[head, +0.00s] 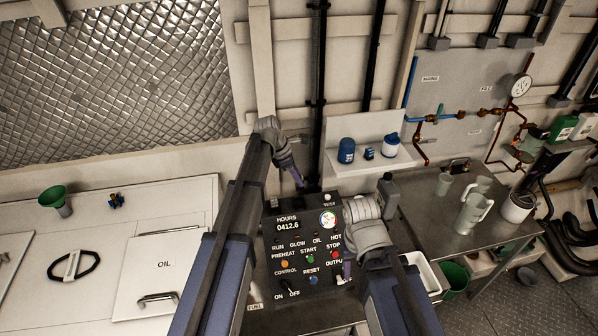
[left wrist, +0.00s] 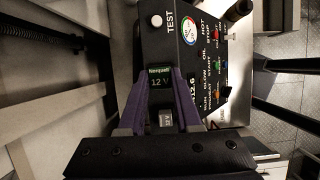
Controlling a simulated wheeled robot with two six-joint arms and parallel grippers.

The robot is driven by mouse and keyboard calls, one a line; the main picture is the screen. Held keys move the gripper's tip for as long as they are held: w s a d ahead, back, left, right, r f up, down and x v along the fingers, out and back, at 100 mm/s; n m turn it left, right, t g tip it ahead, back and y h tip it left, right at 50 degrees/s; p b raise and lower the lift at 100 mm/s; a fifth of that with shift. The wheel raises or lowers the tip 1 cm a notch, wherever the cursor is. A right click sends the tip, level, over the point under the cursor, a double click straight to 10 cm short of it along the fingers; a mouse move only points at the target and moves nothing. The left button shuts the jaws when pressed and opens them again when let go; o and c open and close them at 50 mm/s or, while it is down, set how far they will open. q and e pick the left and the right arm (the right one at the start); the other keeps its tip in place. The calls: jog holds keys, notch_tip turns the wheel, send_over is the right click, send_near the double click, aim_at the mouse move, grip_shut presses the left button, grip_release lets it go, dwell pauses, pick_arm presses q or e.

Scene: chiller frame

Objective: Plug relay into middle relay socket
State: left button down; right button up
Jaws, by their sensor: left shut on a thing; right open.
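My left gripper (head: 298,178) is above the top edge of the black control panel (head: 262,262) in the head view. In the left wrist view, its purple fingers (left wrist: 162,85) are shut on a small dark block with a green "12 V" marking, which I take as the relay (left wrist: 160,78). A grey "12 V" label (left wrist: 166,120) shows nearer the palm. The panel's TEST button (left wrist: 156,20) is just beyond the fingers.
The panel carries several buttons, a gauge (head: 327,219) and a switch (head: 289,287). A shelf (head: 352,175) with blue containers is behind it. A steel table (head: 418,222) with jugs is at right. A white lidded cabinet (head: 150,240) is at left. Dark vertical pipes run behind.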

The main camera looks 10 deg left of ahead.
aim_at(298, 189)
dwell(0.4)
pick_arm(q)
notch_tip(298, 189, down, 6)
jog(key=b, duration=0.6)
jog(key=shift+r, duration=0.1)
jog(key=shift+f+b, duration=1.2)
jog(key=shift+f, duration=0.1)
dwell(1.1)
jog(key=c, duration=0.5)
grip_release()
jog(key=shift+r, duration=0.1)
jog(key=p+v, duration=0.7)
jog(key=shift+a+r, duration=0.15)
jog(key=shift+r, duration=0.2)
